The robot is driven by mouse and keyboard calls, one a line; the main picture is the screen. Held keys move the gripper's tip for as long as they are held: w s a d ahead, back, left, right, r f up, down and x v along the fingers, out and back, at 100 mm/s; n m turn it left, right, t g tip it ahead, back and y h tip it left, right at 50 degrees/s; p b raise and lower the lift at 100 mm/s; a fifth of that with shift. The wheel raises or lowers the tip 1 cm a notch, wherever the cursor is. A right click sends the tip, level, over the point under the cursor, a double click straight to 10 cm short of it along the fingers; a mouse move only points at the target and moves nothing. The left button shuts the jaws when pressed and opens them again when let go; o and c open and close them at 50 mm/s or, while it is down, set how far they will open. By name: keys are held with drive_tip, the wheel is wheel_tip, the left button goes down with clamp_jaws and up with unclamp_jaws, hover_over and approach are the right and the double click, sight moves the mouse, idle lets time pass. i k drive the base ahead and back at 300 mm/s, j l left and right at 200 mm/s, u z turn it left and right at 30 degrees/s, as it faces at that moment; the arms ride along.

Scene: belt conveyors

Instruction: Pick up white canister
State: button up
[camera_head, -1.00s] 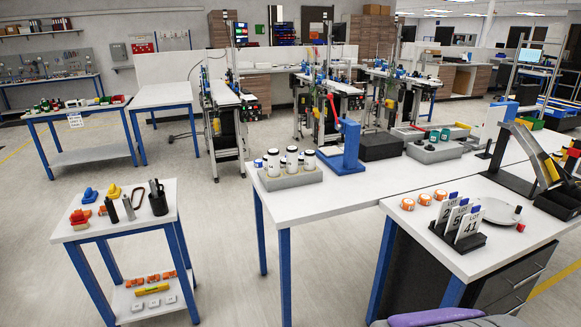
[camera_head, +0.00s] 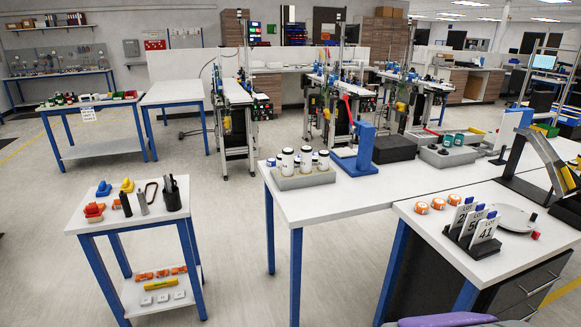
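Several white canisters with dark lids stand upright in a grey holder (camera_head: 304,181) on the white table, left of the blue press. Two taller ones, a left tall canister (camera_head: 288,162) and a right tall canister (camera_head: 306,159), stand in the middle. A shorter canister (camera_head: 323,161) stands at the right end, and small ones stand at the left. I cannot tell which one the task means. My gripper is not in view.
The white table (camera_head: 350,197) has blue legs and carries a blue press (camera_head: 364,147). A small side table (camera_head: 145,213) stands at left front. A corner workbench (camera_head: 430,230) with orange rolls and number cards is at right. Open floor (camera_head: 232,250) lies between the tables.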

sight(306, 166)
drive_tip(key=i+j, duration=0.35)
drive_tip(key=i, duration=0.2)
drive_tip(key=i+j+z, duration=0.1)
drive_tip(key=i+j, duration=0.2)
drive_tip(key=i, duration=0.25)
drive_tip(key=i+j, duration=0.35)
drive_tip(key=i, duration=0.2)
drive_tip(key=i+j, duration=0.4)
drive_tip(key=i+l+z, duration=0.05)
drive_tip(key=i, duration=0.05)
